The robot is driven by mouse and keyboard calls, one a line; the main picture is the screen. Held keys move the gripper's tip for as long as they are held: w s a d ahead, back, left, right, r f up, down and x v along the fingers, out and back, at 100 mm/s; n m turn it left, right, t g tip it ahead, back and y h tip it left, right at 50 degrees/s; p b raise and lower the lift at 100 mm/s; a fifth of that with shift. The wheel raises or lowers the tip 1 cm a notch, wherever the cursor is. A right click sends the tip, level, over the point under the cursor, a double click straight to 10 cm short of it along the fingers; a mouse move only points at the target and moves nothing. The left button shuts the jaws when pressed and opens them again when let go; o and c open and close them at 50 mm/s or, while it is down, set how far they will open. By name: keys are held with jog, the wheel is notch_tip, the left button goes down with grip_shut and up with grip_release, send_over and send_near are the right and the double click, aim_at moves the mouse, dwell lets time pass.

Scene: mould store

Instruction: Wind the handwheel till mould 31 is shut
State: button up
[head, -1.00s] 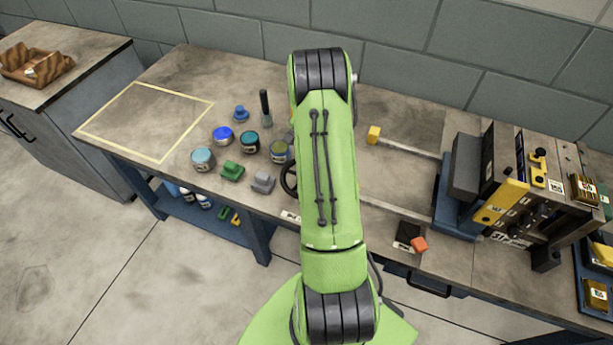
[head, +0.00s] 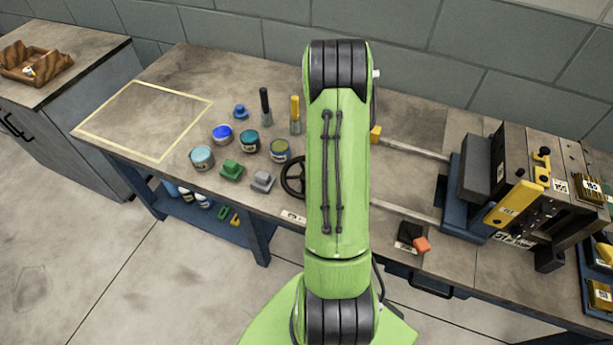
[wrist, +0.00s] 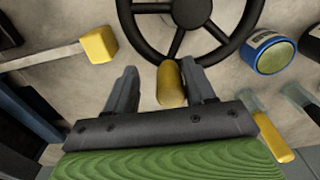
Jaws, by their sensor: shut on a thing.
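The dark handwheel (head: 291,178) is at the bench's front edge, partly hidden by my arm in the head view; its rim and spokes (wrist: 150,41) show at the top of the wrist view. Its yellow handle (wrist: 171,84) sits between the two fingers of my gripper (wrist: 165,88), which is shut on it. My gripper is hidden behind my arm in the head view. The mould assembly (head: 485,165) stands at the bench's right, with a dark grey block on a blue carriage (head: 452,215) and a black plate with a yellow label. I cannot read the mould number surely.
Pale rails (head: 415,150) run from the wheel side to the blue carriage. Several paint pots (head: 249,140) and small green and grey blocks stand left of the wheel. A black box with an orange piece (head: 421,245) lies near the front edge. A yellow-outlined area (head: 145,120) is empty.

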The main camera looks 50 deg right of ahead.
jog(key=o, duration=0.3)
jog(key=shift+s, duration=0.45)
jog(key=shift+w, duration=0.1)
jog(key=shift+w+d+r, duration=0.1)
jog(key=shift+r, duration=0.05)
notch_tip(320, 180, up, 9)
jog(key=p, duration=0.7)
jog(key=shift+w, duration=0.15)
